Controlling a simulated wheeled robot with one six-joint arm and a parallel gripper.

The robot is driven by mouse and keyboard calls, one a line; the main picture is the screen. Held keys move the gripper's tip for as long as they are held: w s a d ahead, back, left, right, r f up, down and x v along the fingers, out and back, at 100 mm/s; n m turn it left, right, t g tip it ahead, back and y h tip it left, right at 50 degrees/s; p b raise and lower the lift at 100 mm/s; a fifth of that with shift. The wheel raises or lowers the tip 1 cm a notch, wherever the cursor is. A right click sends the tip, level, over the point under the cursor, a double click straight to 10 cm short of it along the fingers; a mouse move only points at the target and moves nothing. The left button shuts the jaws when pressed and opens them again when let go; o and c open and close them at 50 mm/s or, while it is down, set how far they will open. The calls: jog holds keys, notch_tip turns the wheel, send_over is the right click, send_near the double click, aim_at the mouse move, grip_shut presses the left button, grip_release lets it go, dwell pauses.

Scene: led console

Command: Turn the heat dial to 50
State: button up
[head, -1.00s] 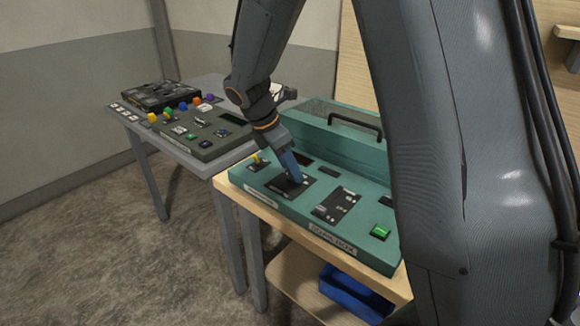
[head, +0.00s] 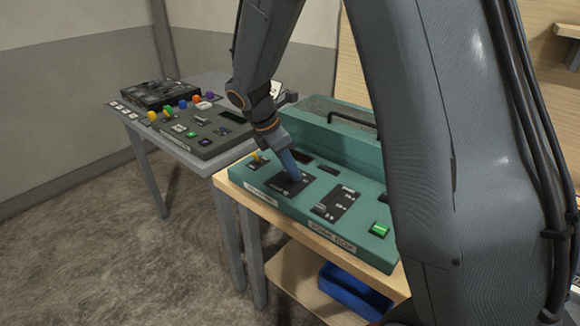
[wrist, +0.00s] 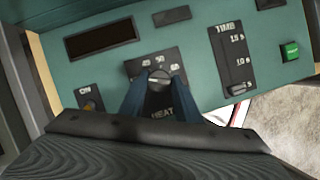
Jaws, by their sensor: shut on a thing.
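The heat dial (wrist: 159,80) is a round dark knob with a light mark on its black plate (wrist: 140,68), labelled HEAT, with numbers around it. It sits on the teal console (head: 300,221). My gripper (wrist: 158,88) is shut on the dial from both sides in the wrist view. In the head view my gripper (head: 293,179) reaches down to the same black plate and hides the dial. The mark points roughly toward the top of the plate in the wrist view; the exact number it meets is too small to tell.
The console also bears a time slider (wrist: 237,84), a green button (wrist: 290,51), an ON switch (wrist: 88,105) and a dark display (wrist: 101,39). A grey table (head: 205,165) with another control panel (head: 195,131) stands at the left. A blue bin (head: 355,290) sits below.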

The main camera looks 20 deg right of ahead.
jog(key=m+g, duration=0.1)
jog(key=m, duration=0.1)
jog(key=m+p, duration=0.1)
jog(key=m, duration=0.1)
jog(key=shift+w+m+g, duration=0.2)
jog(key=shift+m+g, duration=0.1)
jog(key=shift+g, duration=0.1)
jog(key=m+g, duration=0.1)
jog(key=m, duration=0.1)
jog(key=m+p, duration=0.1)
jog(key=m, duration=0.1)
jog(key=shift+w+d+g+y, duration=0.1)
jog(key=shift+w+g+y, duration=0.05)
jog(key=shift+g+y, duration=0.25)
jog(key=m+y, duration=0.1)
jog(key=m, duration=0.3)
jog(key=shift+w+d+g, duration=0.1)
jog(key=shift+g, duration=0.3)
jog(key=shift+d+m+g+y, duration=0.15)
jog(key=shift+m+y, duration=0.3)
jog(key=shift+m, duration=0.7)
jog(key=shift+a+m+g+y, duration=0.15)
jog(key=shift+m+y, duration=0.3)
jog(key=shift+m, duration=0.7)
jog(key=shift+d, duration=0.1)
jog(key=o, duration=1)
jog(key=shift+o, duration=0.2)
